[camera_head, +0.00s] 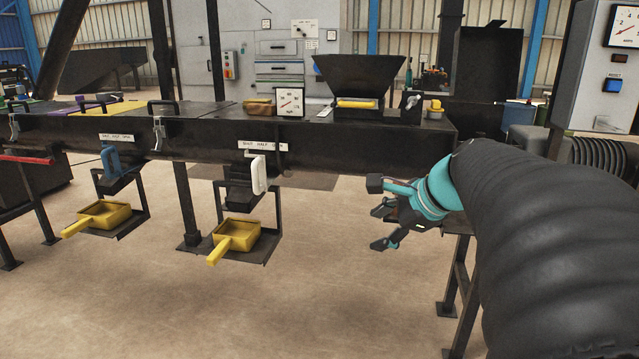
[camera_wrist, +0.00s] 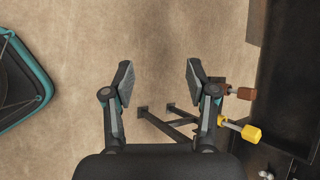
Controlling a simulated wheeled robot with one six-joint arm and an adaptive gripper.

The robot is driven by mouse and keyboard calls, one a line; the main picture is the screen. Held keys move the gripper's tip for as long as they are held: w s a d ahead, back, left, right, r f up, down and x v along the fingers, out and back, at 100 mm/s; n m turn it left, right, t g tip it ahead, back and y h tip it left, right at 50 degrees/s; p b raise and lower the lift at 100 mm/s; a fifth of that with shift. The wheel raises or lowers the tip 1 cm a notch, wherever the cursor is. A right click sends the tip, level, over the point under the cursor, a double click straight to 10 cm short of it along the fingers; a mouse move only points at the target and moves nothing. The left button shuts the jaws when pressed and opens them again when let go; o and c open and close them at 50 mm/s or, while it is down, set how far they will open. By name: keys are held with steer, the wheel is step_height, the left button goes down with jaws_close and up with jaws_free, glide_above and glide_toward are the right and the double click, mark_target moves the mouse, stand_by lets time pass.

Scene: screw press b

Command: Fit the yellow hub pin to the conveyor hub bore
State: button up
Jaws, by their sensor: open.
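My gripper (camera_head: 378,213) is open and empty, in the air in front of the conveyor's right end. In the wrist view its two fingers (camera_wrist: 159,72) stand apart with only floor between them. A yellow-headed pin (camera_wrist: 251,133) with a pale shaft shows just right of the right finger, beside the dark conveyor; I take it for the hub pin. Part of its shaft is near or behind the finger, and I cannot tell whether they touch. A brown-headed piece (camera_wrist: 245,93) sits close above it in the picture. I cannot make out the hub bore.
The long dark conveyor (camera_head: 350,140) runs across the head view, with a black hopper (camera_head: 360,75) and a gauge (camera_head: 290,102) on top. Two yellow scoops (camera_head: 238,235) (camera_head: 103,215) rest on low shelves. A grey control cabinet (camera_head: 600,60) stands at right. Open floor lies in front.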

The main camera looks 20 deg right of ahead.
steer(key=w+d+r+m+t+h+b, duration=0.1)
steer(key=d+r+m+t, duration=0.2)
steer(key=d+m, duration=0.65)
steer(key=w+d+r+m+t+h+b, duration=0.15)
steer(key=d+m, duration=0.25)
steer(key=d, duration=1)
steer(key=shift+t+y, duration=0.35)
steer(key=shift+y, duration=0.1)
steer(key=shift+w+r+x, duration=0.1)
steer(key=shift+r+x, duration=0.05)
steer(key=shift+x, duration=1.95)
steer(key=shift+w+r+x, duration=0.1)
steer(key=shift+r+x, duration=0.1)
steer(key=shift+x, duration=1.95)
steer(key=shift+r+x, duration=0.15)
steer(key=shift+x, duration=1.95)
jaws_close()
